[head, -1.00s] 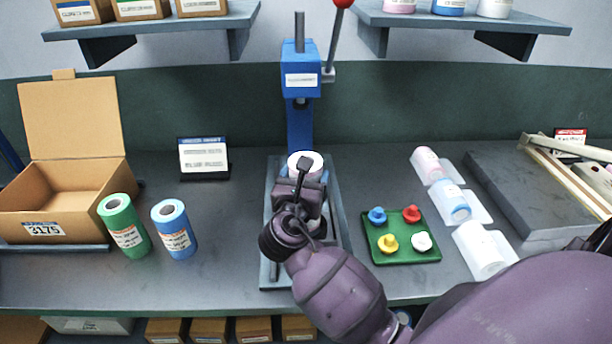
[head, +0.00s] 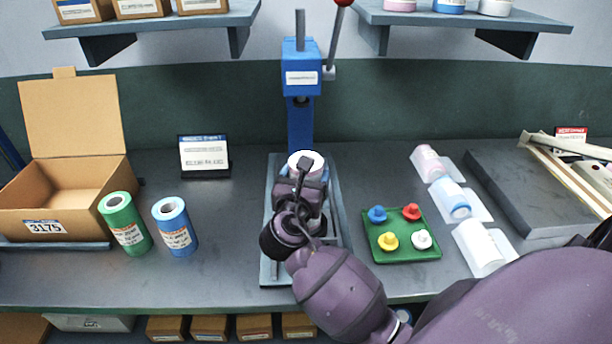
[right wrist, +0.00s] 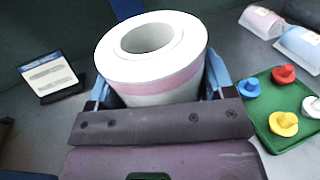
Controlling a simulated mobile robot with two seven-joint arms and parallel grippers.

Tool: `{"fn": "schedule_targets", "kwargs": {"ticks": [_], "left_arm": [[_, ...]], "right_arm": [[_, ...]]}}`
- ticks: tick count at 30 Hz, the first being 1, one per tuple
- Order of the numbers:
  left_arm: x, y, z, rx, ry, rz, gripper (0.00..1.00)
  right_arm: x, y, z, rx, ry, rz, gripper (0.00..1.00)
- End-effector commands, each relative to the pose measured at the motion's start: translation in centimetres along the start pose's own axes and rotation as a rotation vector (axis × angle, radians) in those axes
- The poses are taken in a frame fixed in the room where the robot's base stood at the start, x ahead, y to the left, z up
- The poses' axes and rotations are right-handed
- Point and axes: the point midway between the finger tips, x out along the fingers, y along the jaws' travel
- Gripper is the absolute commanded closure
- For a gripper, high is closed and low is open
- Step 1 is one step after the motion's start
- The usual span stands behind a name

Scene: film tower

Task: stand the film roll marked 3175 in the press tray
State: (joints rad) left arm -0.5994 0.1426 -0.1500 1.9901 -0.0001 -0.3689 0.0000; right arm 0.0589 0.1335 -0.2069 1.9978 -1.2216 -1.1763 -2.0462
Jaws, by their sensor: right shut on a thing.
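My right gripper (head: 308,176) is over the back part of the grey press tray (head: 338,228), in front of the blue press (head: 300,110). It is shut on a white film roll with a pink band (right wrist: 150,75), its blue-sided fingers at either side. The roll stands roughly upright with its open core up; its top also shows in the head view (head: 312,157). No number on it is visible, and its lower end is hidden, so I cannot tell whether it touches the tray. An open cardboard box marked 3175 (head: 85,225) stands at the left. My left gripper is not in view.
A green roll (head: 125,222) and a blue roll (head: 174,227) stand beside the box. A small sign (head: 204,155) is behind them. A green board with coloured knobs (head: 402,252) lies right of the tray. Several rolls (head: 480,250) lie on white rests farther right.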

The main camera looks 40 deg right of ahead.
Motion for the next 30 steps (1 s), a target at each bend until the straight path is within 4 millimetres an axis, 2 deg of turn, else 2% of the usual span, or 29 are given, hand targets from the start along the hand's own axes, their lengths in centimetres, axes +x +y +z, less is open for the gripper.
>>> {"fn": "schedule_targets", "kwargs": {"ticks": [13,30], "left_arm": [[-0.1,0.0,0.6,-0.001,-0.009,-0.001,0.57],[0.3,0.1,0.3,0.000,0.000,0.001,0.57]], "right_arm": [[0.0,0.0,-0.6,0.001,-0.002,0.000,0.67],[0.0,0.0,-1.5,0.001,-0.002,0.001,0.67]]}}
